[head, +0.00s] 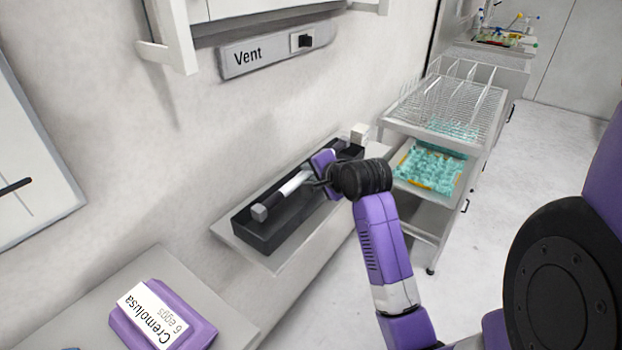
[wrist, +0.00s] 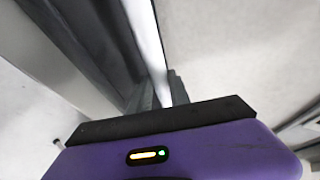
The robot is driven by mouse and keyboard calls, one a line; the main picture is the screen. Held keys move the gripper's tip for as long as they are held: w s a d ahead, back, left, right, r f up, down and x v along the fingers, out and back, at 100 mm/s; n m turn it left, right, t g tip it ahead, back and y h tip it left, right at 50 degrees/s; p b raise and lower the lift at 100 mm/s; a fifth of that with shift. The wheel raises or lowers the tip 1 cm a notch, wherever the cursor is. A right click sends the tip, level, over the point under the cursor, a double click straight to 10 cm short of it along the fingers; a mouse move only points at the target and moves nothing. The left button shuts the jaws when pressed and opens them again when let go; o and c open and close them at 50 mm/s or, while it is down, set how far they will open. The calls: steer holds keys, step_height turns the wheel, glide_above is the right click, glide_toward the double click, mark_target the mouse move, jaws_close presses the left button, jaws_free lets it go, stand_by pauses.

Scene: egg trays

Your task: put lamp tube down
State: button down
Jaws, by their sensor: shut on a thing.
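The lamp tube (head: 293,184) is a white tube with a grey block at its near end. It lies lengthwise along the black tray (head: 262,240) on the wall shelf. My gripper (head: 322,170) is shut on the tube around its middle, seen from the side of the arm. In the wrist view the white tube (wrist: 147,45) runs up from my gripper (wrist: 165,102), beside the dark tray (wrist: 85,40). My gripper hides part of the tube's far half. I cannot tell whether the tube touches the tray or hangs just above it.
A cart with a wire rack (head: 440,100) and a drawer of teal pieces (head: 430,166) stands right of the shelf. A "Vent" switch panel (head: 275,52) is on the wall. The floor at right is clear.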

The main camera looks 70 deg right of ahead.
steer(key=shift+f, duration=0.65)
